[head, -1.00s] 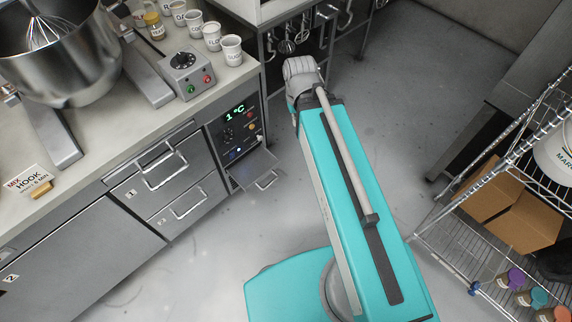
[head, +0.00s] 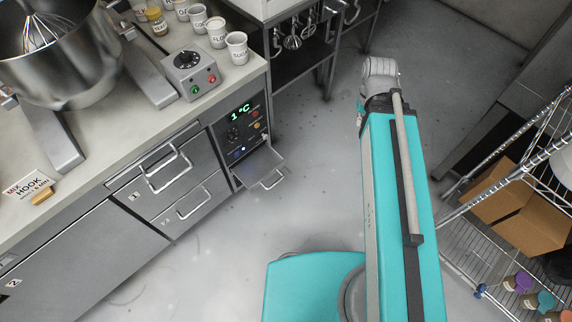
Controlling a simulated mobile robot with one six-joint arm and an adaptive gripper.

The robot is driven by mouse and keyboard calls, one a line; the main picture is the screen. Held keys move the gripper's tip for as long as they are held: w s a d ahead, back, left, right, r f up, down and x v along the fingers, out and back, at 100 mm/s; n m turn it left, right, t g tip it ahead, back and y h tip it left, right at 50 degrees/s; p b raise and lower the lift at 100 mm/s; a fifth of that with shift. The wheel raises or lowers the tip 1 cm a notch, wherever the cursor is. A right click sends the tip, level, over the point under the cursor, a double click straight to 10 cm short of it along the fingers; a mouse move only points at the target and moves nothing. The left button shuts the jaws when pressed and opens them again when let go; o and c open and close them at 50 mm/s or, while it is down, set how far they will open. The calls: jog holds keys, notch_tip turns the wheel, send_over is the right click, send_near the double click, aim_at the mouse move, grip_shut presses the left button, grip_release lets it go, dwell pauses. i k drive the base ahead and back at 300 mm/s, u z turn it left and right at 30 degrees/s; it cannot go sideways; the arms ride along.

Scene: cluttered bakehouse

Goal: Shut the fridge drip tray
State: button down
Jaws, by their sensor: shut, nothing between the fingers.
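The fridge drip tray (head: 257,165) is a flat grey metal tray at the right end of the fridge counter, below the control panel. It stands pulled out from its slot over the floor. Its wire handle (head: 272,180) is on the front edge. My arm is to the right of the tray, with a clear gap of floor between them. My gripper does not show; only the teal arm link and a grey joint at its far end are seen.
The control panel (head: 241,120) reads 1 °C. Two fridge drawers (head: 150,175) left of the tray look shut. A mixer bowl (head: 68,60) and labelled cups stand on the counter. A wire rack (head: 470,235) with a cardboard box is at right. Floor before the tray is clear.

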aim_at(259, 167)
jog(key=k, duration=1.25)
jog(key=u, duration=0.95)
jog(key=i, duration=1)
